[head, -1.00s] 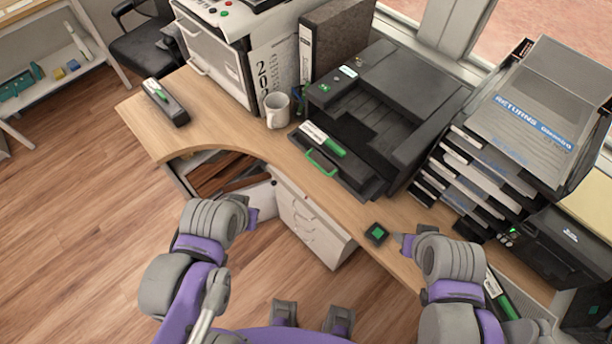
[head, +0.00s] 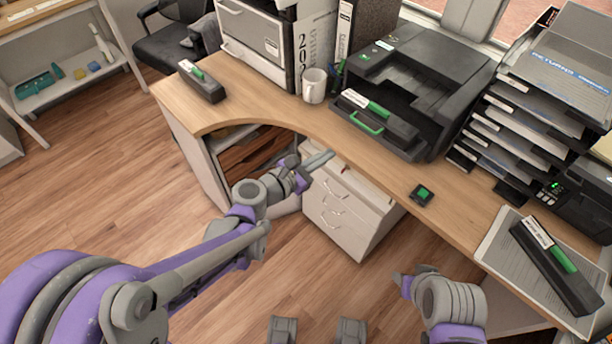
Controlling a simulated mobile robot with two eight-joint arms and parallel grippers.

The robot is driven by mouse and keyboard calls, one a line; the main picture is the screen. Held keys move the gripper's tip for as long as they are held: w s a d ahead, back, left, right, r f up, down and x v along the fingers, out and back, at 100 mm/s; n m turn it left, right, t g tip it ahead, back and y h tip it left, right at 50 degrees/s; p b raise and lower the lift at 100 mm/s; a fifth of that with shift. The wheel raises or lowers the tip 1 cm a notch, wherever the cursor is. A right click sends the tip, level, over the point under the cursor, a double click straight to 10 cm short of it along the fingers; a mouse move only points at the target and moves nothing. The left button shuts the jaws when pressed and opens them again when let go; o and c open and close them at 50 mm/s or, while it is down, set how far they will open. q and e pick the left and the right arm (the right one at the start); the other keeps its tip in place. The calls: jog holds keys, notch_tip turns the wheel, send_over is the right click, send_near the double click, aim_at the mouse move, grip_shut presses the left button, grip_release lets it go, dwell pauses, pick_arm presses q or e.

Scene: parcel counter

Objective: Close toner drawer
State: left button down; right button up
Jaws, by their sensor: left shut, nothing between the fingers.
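The black printer (head: 440,62) stands on the counter, right of centre. Its toner drawer (head: 388,137) sticks out at the front, with a green handle (head: 366,123) on its front. A dark cartridge with a white label and a green strip (head: 378,108) shows at the drawer. My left gripper (head: 328,155) is shut and empty, near the counter's front edge, lower left of the drawer and apart from it. My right gripper (head: 399,280) is low in front of the counter, mostly turned away, so its fingers cannot be judged.
A white mug (head: 314,87) stands left of the drawer. A small black block with a green top (head: 422,195) lies near the counter edge. Other cartridges lie at the far left (head: 202,82) and on papers at the right (head: 555,265). A paper rack (head: 520,125) stands right of the printer.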

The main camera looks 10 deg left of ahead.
pick_arm(q)
jog(key=n, duration=0.2)
send_near(362, 125)
jog(key=shift+d+f, duration=0.55)
jog(key=shift+f, duration=0.3)
jog(key=shift+t, duration=0.3)
jog(key=shift+w+a+r+x, duration=0.1)
jog(key=shift+r+x, duration=0.05)
jog(key=shift+x, duration=1.05)
jog(key=shift+w+a+r+x, duration=0.1)
jog(key=shift+r+x, duration=0.1)
jog(key=shift+x, duration=0.95)
pick_arm(e)
jog(key=shift+s+a+f, duration=0.15)
jog(key=shift+s+f, duration=0.1)
pick_arm(q)
jog(key=shift+w, duration=0.1)
